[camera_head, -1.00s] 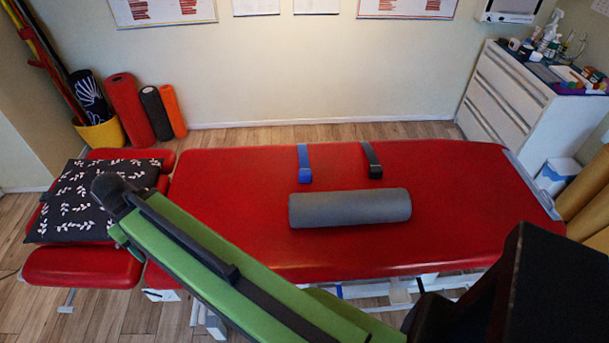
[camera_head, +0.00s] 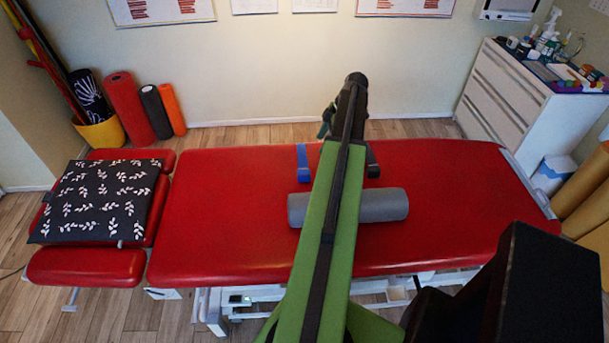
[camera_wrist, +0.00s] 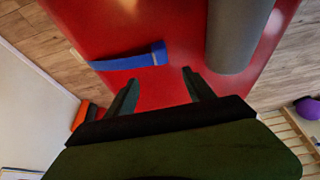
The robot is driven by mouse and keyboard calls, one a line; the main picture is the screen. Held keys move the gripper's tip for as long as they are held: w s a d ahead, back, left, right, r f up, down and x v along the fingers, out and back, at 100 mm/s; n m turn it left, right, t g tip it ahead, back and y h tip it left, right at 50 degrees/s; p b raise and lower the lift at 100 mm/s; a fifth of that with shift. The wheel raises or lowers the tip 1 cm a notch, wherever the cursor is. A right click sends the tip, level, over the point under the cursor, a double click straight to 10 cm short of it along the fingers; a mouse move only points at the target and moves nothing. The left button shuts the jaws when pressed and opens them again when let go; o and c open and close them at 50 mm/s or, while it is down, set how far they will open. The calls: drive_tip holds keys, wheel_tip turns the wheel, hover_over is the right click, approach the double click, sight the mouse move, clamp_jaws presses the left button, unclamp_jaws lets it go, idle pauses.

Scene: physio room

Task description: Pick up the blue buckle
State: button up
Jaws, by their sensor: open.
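The blue buckle (camera_head: 304,174) with its blue strap lies near the far edge of the red treatment table (camera_head: 230,215), just left of my green arm in the head view. In the wrist view the blue strap and buckle (camera_wrist: 157,54) lie flat on the red surface, ahead of my gripper (camera_wrist: 158,85). The two dark fingers are apart with nothing between them.
A grey bolster (camera_head: 384,204) lies on the table nearer than the buckle, partly behind my arm. A patterned dark pillow (camera_head: 95,200) is on the left headrest. The table's left half is clear.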

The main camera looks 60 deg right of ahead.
drive_tip(key=b, duration=1.1)
approach(304, 171)
drive_tip(key=x, duration=0.5)
drive_tip(key=shift+s+f, duration=0.1)
drive_tip(key=shift+s, duration=0.05)
drive_tip(key=shift+f, duration=0.2)
drive_tip(key=shift+r, duration=0.15)
drive_tip(key=b+x, duration=0.5)
drive_tip(key=shift+w+a, duration=0.1)
drive_tip(key=shift+w, duration=0.1)
drive_tip(key=shift+c, duration=0.3)
clamp_jaws()
